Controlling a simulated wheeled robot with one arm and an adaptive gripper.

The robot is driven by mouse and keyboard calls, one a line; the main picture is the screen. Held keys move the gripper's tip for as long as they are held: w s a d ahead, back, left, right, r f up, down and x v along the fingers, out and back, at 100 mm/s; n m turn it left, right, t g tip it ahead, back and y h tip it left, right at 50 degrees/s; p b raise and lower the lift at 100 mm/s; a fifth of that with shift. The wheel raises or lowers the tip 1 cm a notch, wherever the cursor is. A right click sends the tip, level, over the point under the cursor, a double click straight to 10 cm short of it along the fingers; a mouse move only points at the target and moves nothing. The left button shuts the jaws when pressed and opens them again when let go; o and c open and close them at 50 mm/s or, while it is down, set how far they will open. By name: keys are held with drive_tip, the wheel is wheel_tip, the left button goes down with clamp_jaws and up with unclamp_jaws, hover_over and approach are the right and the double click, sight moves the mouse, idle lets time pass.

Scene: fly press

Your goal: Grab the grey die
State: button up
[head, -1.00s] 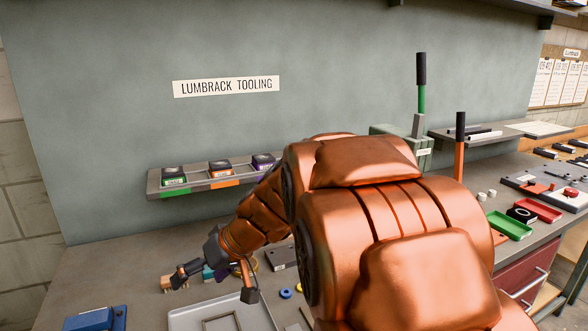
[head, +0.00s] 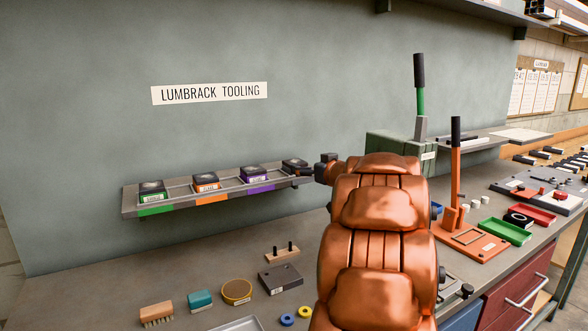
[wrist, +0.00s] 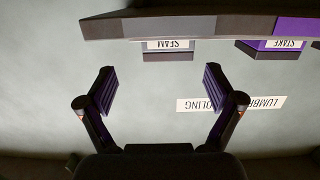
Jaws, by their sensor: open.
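The grey die (head: 295,164) sits at the right end of the wall rack, dark on top. In the wrist view, which is upside down, the grey die (wrist: 168,54) shows its grey front and a SEAM label. My gripper (wrist: 159,80) is open and empty, its two fingers spread on either side of the die's line but apart from it. In the head view my gripper (head: 322,170) is just right of the rack's end, mostly hidden by my copper arm.
The purple die (head: 254,174) labelled STAKE is beside the grey one. An orange die (head: 206,182) and a green die (head: 151,192) sit farther left on the rack (head: 220,200).

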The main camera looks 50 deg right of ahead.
sight(295, 161)
drive_tip(key=shift+a+p+x, duration=0.15)
drive_tip(key=shift+p+x, duration=0.3)
drive_tip(key=shift+x, duration=0.4)
drive_tip(key=shift+a+p+x, duration=0.15)
drive_tip(key=shift+p+x, duration=0.25)
drive_tip(key=shift+x, duration=0.5)
drive_tip(key=shift+p+x, duration=0.85)
drive_tip(key=shift+x, duration=1.15)
drive_tip(key=shift+a, duration=0.2)
clamp_jaws()
